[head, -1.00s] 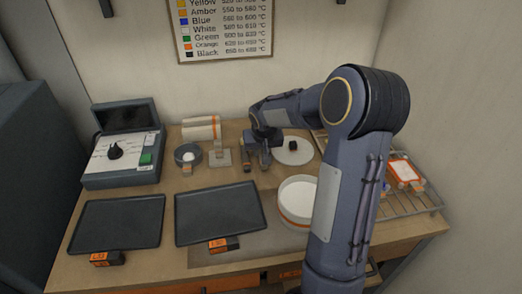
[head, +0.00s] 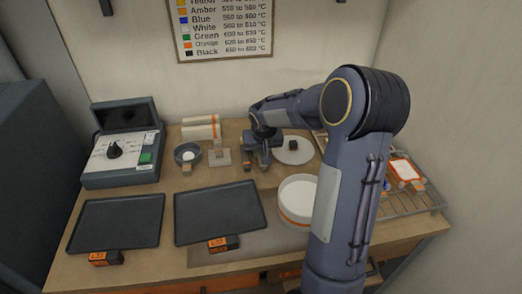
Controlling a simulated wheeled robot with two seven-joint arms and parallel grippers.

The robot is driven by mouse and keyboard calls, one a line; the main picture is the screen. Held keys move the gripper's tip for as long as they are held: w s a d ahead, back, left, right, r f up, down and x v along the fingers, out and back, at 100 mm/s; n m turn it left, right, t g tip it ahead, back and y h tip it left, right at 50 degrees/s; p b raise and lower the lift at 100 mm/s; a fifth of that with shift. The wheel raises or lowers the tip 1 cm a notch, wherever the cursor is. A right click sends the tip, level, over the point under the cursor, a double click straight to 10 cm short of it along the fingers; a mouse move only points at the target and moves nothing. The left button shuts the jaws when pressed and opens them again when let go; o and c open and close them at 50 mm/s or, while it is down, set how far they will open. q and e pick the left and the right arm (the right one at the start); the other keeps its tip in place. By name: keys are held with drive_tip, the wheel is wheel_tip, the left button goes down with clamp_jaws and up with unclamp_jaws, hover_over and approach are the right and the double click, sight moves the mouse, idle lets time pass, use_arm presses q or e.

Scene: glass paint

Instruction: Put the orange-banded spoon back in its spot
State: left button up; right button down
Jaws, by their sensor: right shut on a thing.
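My right gripper (head: 262,161) reaches over the back middle of the bench, fingers pointing down. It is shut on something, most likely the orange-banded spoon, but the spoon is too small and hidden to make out. A small dark label block with orange (head: 247,166) stands just left of the fingers. A pale stand (head: 219,157) is further left. I cannot tell which place is the spoon's spot. My left gripper is not in view.
A dark bowl (head: 187,147), white rolls with orange bands (head: 200,121) and a control box (head: 122,168) stand at the back left. Dark trays (head: 115,222) fill the front. A white tub (head: 294,219) and a wire rack (head: 408,207) are to the right. A round white disc (head: 298,158) lies right of the gripper.

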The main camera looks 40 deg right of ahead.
drive_tip(key=shift+f, duration=0.1)
drive_tip(key=c, duration=1.2)
unclamp_jaws()
